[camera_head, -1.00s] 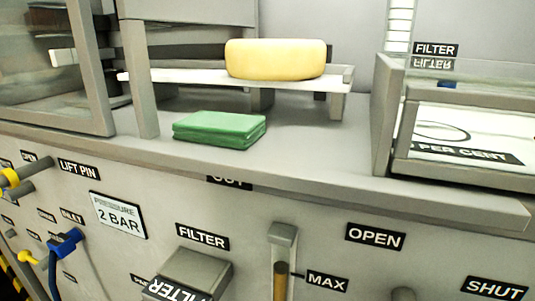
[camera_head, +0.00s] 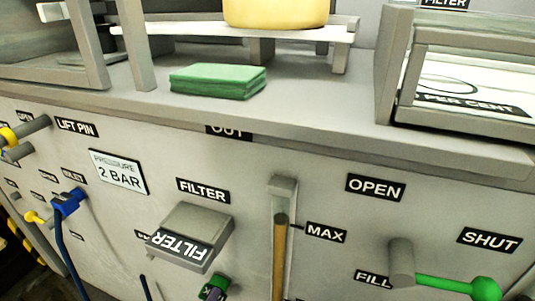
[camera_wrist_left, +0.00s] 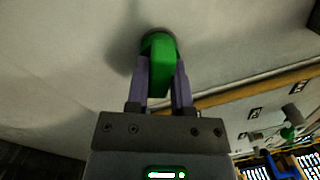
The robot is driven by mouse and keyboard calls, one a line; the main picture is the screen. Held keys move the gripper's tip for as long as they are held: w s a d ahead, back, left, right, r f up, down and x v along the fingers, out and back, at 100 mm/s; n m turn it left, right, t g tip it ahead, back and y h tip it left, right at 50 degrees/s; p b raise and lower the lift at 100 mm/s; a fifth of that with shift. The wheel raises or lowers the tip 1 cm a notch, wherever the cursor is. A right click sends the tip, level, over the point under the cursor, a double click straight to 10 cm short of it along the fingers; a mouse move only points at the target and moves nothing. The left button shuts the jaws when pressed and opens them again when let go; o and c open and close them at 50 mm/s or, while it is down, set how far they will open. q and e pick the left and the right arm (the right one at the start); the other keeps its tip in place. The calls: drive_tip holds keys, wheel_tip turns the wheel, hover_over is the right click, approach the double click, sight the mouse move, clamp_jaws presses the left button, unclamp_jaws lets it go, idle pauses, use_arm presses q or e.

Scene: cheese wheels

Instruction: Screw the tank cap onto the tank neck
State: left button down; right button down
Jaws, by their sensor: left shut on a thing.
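The tank cap (camera_wrist_left: 161,58) is a green piece with a flat grip, held between the two purple fingers of my left gripper (camera_wrist_left: 164,82). In the left wrist view its far end meets a dark round rim (camera_wrist_left: 157,36) on the pale panel, which looks like the tank neck. I cannot tell whether the cap is threaded on or only touching. In the head view the green cap (camera_head: 212,287) and a bit of my left gripper (camera_head: 217,293) show at the bottom edge, below the FILTER box. My right gripper is out of view.
A grey FILTER box (camera_head: 190,236) juts out just above the cap. An amber sight tube (camera_head: 280,255) stands to its right. A green-handled valve (camera_head: 455,287) is farther right. A blue fitting with a hose (camera_head: 68,205) is at left. A green pad (camera_head: 217,80) lies on the ledge.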

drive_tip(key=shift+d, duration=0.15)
use_arm(q)
drive_tip(key=shift+c, duration=2.1)
unclamp_jaws()
drive_tip(key=p+v, duration=0.2)
drive_tip(key=v, duration=0.7)
drive_tip(key=shift+s+a+p, duration=0.2)
drive_tip(key=shift+s+p, duration=0.15)
drive_tip(key=shift+s, duration=0.05)
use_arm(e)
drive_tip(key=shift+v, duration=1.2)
use_arm(q)
drive_tip(key=shift+f, duration=0.1)
drive_tip(key=shift+c, duration=0.3)
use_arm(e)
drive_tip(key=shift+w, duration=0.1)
